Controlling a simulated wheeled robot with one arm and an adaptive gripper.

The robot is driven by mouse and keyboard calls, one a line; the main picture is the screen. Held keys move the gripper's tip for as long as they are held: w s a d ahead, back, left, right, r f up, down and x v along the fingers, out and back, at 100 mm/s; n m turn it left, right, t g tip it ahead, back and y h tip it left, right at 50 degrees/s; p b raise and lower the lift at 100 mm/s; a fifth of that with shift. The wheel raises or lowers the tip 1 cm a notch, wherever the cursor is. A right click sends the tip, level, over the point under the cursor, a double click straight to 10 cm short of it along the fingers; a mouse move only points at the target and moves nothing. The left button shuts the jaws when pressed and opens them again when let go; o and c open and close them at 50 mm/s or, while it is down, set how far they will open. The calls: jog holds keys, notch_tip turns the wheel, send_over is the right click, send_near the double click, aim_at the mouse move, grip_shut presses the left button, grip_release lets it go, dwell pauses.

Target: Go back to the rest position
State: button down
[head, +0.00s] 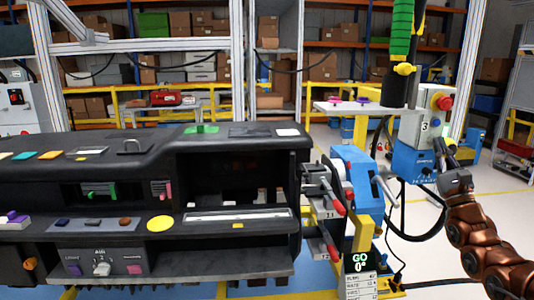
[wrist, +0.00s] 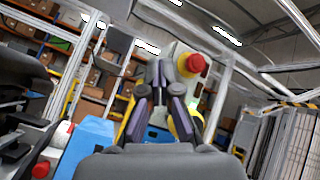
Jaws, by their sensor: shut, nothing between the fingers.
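My gripper (head: 442,148) is at the right of the head view, at the end of my copper-coloured arm. It points up, beside the blue and white control box (head: 415,150) marked 3, which has a red button (head: 443,103). Whether it touches the box cannot be told. In the wrist view my gripper (wrist: 165,72) is shut and empty, its dark fingers in front of the box, with the red button (wrist: 192,64) above right. The black dashboard module (head: 110,145) fills the left of the head view, apart from my gripper.
A blue fixture (head: 350,170) with a red-tipped lever stands between the dashboard and my arm. A black cable (head: 410,238) loops below the control box. A green hanging tool (head: 401,35) is above a small shelf (head: 345,107). Open floor (head: 460,215) shows around my arm.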

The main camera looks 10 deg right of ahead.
jog(key=s+a+r+n+g+y+p, duration=0.15)
jog(key=a+n+g+y, duration=0.6)
jog(key=a, duration=0.75)
jog(key=s+a+r+n+g+y+b, duration=0.1)
jog(key=a+r+n+g+y, duration=0.25)
jog(key=a+n+y, duration=0.8)
jog(key=s+a+f+n+g+p, duration=0.1)
jog(key=s+a+f+n+g, duration=0.2)
jog(key=a, duration=0.5)
jog(key=s+a+f+n+g+h, duration=0.1)
jog(key=s+a+f+g, duration=0.1)
jog(key=s+a+g, duration=0.4)
jog(key=s+a+f+n+g+p, duration=0.1)
jog(key=s+a+f+n+g, duration=0.15)
jog(key=a, duration=0.65)
jog(key=s+a+f+n+g+h, duration=0.25)
jog(key=s+f+g+h, duration=0.4)
jog(key=s+f, duration=0.8)
jog(key=s+d+f+n+h+p, duration=0.1)
jog(key=s+d+f+h, duration=0.2)
jog(key=d, duration=0.6)
jog(key=s+d+f+h+p, duration=0.1)
jog(key=s+d+f+h, duration=0.3)
jog(key=s+d+h, duration=0.3)
jog(key=shift+s+d+f+n+h, duration=0.25)
jog(key=shift+s+d+n+h, duration=0.25)
jog(key=shift+d, duration=0.65)
